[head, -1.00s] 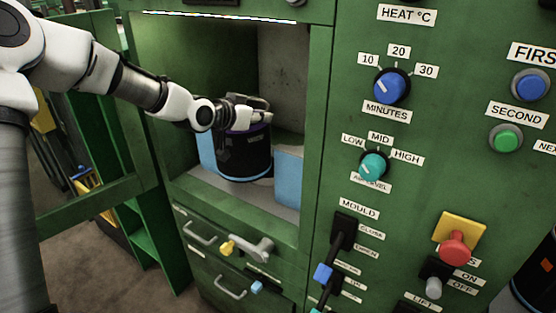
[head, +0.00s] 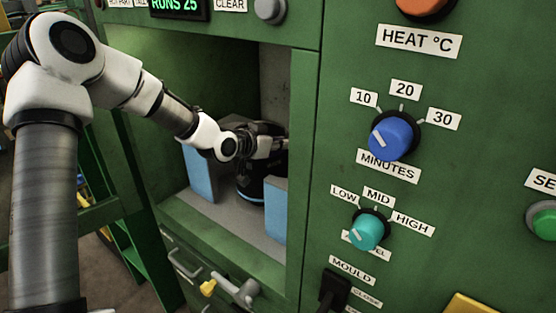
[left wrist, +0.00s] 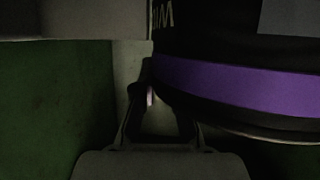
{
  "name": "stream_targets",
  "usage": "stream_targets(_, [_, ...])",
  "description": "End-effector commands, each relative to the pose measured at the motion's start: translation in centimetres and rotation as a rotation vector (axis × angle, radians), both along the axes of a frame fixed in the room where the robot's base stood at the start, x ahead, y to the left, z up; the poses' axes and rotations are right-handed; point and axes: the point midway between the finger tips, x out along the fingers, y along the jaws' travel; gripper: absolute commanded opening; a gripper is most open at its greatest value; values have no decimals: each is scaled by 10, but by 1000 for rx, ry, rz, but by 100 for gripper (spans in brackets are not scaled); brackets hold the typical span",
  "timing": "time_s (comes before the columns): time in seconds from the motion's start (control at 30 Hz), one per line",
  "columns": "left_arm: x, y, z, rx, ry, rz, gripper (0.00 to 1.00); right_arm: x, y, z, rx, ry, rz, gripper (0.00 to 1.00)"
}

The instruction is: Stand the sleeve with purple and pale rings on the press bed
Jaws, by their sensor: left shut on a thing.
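The sleeve (head: 250,188) is black, with a pale bluish ring low on its side in the head view. In the left wrist view the sleeve (left wrist: 240,80) fills the upper right and shows a wide purple ring. It is upright inside the press opening, over the grey press bed (head: 222,212), between two blue blocks. I cannot tell whether its base touches the bed. My left gripper (head: 265,146) reaches in from the left and is shut on the sleeve near its top. My right gripper is not in view.
One blue block (head: 200,173) stands left of the sleeve, another (head: 275,208) in front at right. The green press frame (head: 303,150) closes the opening at right. A blue knob (head: 393,138), a teal knob (head: 369,230) and a grey drawer handle (head: 185,265) stick out.

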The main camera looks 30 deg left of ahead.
Motion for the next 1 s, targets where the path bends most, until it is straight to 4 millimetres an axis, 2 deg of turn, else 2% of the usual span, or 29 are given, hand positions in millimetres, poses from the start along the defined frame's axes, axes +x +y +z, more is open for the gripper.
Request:
stream_targets(0.23, [0, 0, -33, 3, -1, -1, 0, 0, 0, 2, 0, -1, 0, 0])
stream_targets(0.47, [0, 0, -37, 2, -5, 0, 0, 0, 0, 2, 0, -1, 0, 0])
stream_targets(0.5, [0, 0, -39, 0, 0, 0, 21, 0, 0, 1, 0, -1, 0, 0])
stream_targets(0.53, [0, 0, -39, 0, 0, 0, 32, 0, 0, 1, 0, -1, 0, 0])
stream_targets(0.57, [0, 0, -39, 0, 0, 0, 36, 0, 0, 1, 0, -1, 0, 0])
stream_targets(0.87, [-1, 0, -37, 0, -1, 0, 36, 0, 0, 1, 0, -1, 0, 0])
stream_targets(1.0, [-14, 4, -31, -4, -2, 4, 36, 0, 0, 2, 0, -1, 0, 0])
